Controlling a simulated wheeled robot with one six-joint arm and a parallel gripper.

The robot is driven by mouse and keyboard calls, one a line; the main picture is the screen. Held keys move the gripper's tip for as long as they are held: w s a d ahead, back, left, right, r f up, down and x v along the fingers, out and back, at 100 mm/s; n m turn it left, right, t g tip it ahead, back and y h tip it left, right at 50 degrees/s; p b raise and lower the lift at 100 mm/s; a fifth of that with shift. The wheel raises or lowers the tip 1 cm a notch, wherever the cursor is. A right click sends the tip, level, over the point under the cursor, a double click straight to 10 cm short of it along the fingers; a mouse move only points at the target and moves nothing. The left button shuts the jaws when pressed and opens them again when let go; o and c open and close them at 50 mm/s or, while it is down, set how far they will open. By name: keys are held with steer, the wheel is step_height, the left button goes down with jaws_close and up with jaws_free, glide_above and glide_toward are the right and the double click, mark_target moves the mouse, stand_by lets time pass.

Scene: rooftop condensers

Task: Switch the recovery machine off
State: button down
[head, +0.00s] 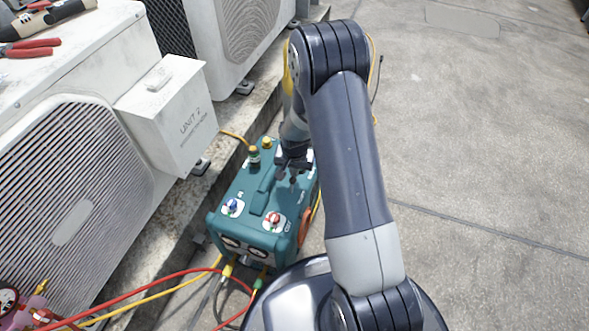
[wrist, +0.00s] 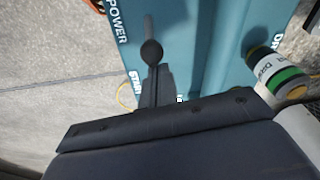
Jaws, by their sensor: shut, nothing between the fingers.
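The teal recovery machine (head: 240,190) stands on the rooftop beside the condensers, with a blue knob (head: 232,207) and a red knob (head: 273,219) on top. My gripper (head: 291,179) is low over the right part of its top, shut with nothing held. In the wrist view, the machine's teal top (wrist: 195,45) shows the words POWER and START. A slim dark, round-ended part (wrist: 151,52) stands out near these words; I cannot tell whether it is a switch lever or part of my gripper. The switch position and any contact are unclear.
A fitting with a green band (wrist: 285,80) stands on the machine's top at the right of the wrist view. Red and yellow hoses (head: 150,291) run along the front. A white condenser (head: 75,120) stands close at left. Open concrete (head: 480,150) lies to the right.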

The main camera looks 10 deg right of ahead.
mark_target(290, 179)
steer(key=shift+s+a+r, duration=0.2)
steer(key=shift+s+r, duration=0.1)
steer(key=shift+s, duration=0.05)
steer(key=shift+s+a, duration=0.1)
steer(key=shift+s+a+r, duration=0.15)
steer(key=shift+s+a, duration=0.2)
steer(key=shift+s, duration=0.15)
steer(key=shift+s+a+r, duration=0.15)
steer(key=shift+s+a, duration=0.2)
steer(key=shift+s, duration=0.15)
steer(key=shift+r, duration=0.2)
steer(key=shift+r+p, duration=0.55)
steer(key=shift+r, duration=0.1)
steer(key=shift+r, duration=0.1)
